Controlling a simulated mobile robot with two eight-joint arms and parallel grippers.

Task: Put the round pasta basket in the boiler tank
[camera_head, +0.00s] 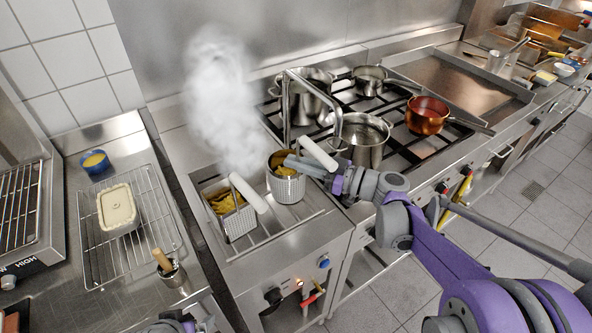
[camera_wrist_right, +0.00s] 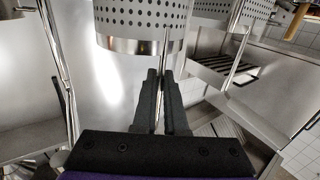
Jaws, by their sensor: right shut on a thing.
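The round pasta basket (camera_head: 288,190) is a metal cylinder with yellow pasta inside and a tall wire handle with a white grip (camera_head: 319,155). It is upright at the right part of the boiler tank (camera_head: 262,243); how far its base is above the tank floor is hard to tell. My right gripper (camera_head: 292,163) reaches in from the right at its rim. In the wrist view the perforated basket (camera_wrist_right: 140,20) shows beyond the fingers (camera_wrist_right: 165,75), which are shut on a thin metal part of it. A square pasta basket (camera_head: 238,226) sits in the tank's left part. My left gripper's jaws are out of view.
Steam (camera_head: 220,100) rises behind the tank. A stove (camera_head: 405,140) with several pots, including a copper pan (camera_head: 427,115), stands to the right.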

